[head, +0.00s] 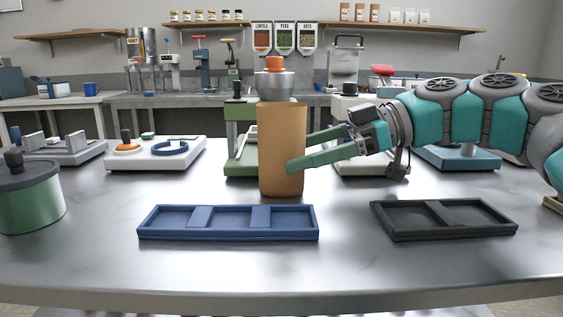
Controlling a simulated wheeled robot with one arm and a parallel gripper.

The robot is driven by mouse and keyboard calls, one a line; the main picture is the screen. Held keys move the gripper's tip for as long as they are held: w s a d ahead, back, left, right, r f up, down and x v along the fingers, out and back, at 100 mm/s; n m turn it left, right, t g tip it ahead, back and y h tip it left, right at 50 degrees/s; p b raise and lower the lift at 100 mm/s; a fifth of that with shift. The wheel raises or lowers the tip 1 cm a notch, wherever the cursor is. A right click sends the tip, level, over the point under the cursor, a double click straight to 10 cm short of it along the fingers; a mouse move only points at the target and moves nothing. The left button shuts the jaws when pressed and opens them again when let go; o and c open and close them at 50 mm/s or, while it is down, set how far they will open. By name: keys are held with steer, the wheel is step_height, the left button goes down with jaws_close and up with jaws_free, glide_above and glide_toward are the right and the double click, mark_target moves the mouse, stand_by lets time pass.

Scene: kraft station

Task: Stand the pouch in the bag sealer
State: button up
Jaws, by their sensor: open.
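A tall brown pouch (282,125) is upright behind the blue tray, its base at or just above the metal table. My gripper (296,151) reaches in from the right with its green fingers apart. The nearer finger crosses in front of the pouch's lower part. The farther finger's tip meets the pouch's right edge and seems to pass behind it. Whether either finger touches the pouch cannot be told. I cannot tell for sure which machine is the bag sealer. A green machine (235,112) stands behind the pouch, partly hidden by it, and a light machine (372,167) is partly hidden by my gripper.
The blue tray (228,236) and a black tray (450,232) lie in front. A green canister (30,205) stands at left. A white station with a blue ring (170,149), a grey fixture (55,152) and a teal-based device (460,160) line the back. The table's front strip is clear.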

steer(key=shift+a+f, duration=0.15)
steer(key=shift+a, duration=0.35)
jaws_close()
stand_by(0.4)
